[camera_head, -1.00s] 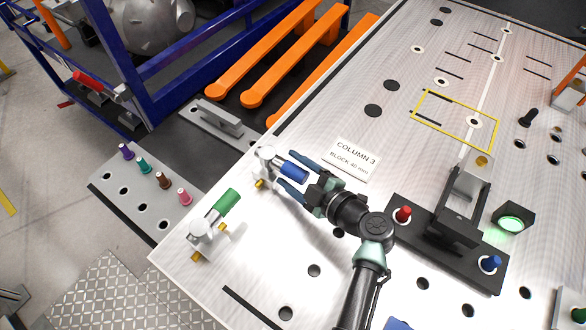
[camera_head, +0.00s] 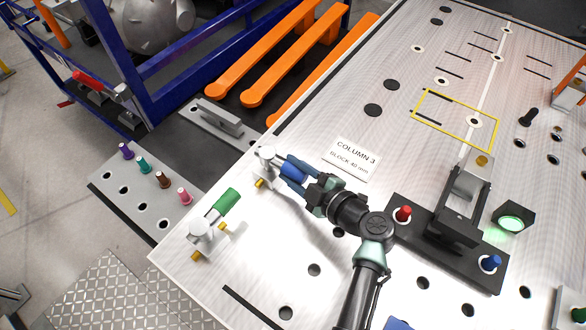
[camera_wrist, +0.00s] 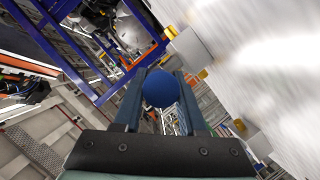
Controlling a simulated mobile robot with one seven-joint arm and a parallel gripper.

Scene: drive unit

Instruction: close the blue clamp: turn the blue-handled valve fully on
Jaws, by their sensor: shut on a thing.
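The blue-handled valve has a blue handle (camera_head: 293,171) and a pale metal body (camera_head: 266,156) with a brass end, near the left edge of the plate. My gripper (camera_head: 294,172) is shut on the blue handle, with one finger on each side of it. In the wrist view the round blue end of the handle (camera_wrist: 161,88) sits between the two dark fingers (camera_wrist: 160,100). The handle points right and slightly down from the valve body in the head view. The fingers hide part of the handle.
A green-handled valve (camera_head: 224,203) stands just below and left. A "COLUMN 3" label (camera_head: 351,158) lies right of my gripper. A black base (camera_head: 448,240) with red and blue pegs stands right of my arm. Bare plate lies below my gripper.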

